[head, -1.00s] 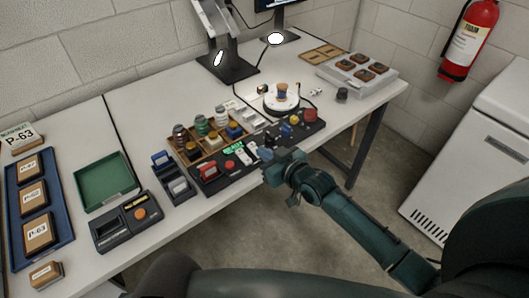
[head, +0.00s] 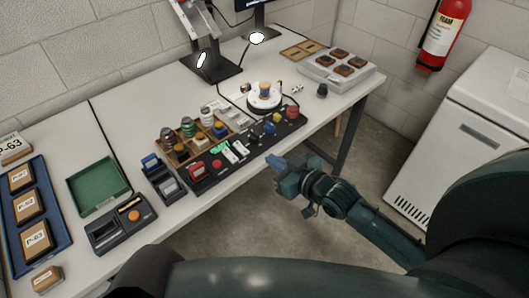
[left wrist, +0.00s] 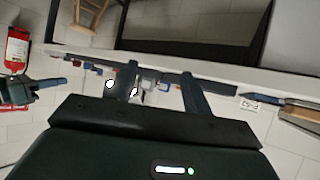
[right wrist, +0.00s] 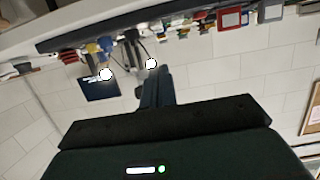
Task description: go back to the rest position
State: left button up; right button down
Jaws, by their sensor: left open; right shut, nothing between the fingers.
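My right gripper (head: 277,162) is shut and empty. In the head view it is over the floor, just off the front edge of the desk, with its tip near a black control panel (head: 245,151). In the right wrist view its fingers (right wrist: 157,82) are together, with the panel's underside and knobs beyond them. My left gripper (left wrist: 160,88) is open and empty in the left wrist view, its fingers apart with the desk edge beyond. The left gripper is not visible in the head view.
The desk (head: 125,108) carries a green tray (head: 122,204), a blue tray (head: 66,238) with labelled blocks, a wooden rack (head: 168,143) of spools and a white round device (head: 249,102). Floor (head: 240,210) before the desk is clear.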

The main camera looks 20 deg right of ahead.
jog(key=shift+s+d, duration=0.1)
jog(key=shift+s, duration=0.2)
jog(key=s+a+f+g, duration=0.1)
jog(key=s+a+f, duration=0.1)
jog(key=s, duration=0.3)
jog(key=s+a+f+g+h+p, duration=0.1)
jog(key=s+a+f, duration=0.1)
jog(key=s, duration=0.3)
jog(key=s+a+f+m+g+p, duration=0.1)
jog(key=s+a+f, duration=0.1)
jog(key=s, duration=0.3)
jog(key=shift+f+h, duration=0.3)
jog(key=shift+f, duration=0.15)
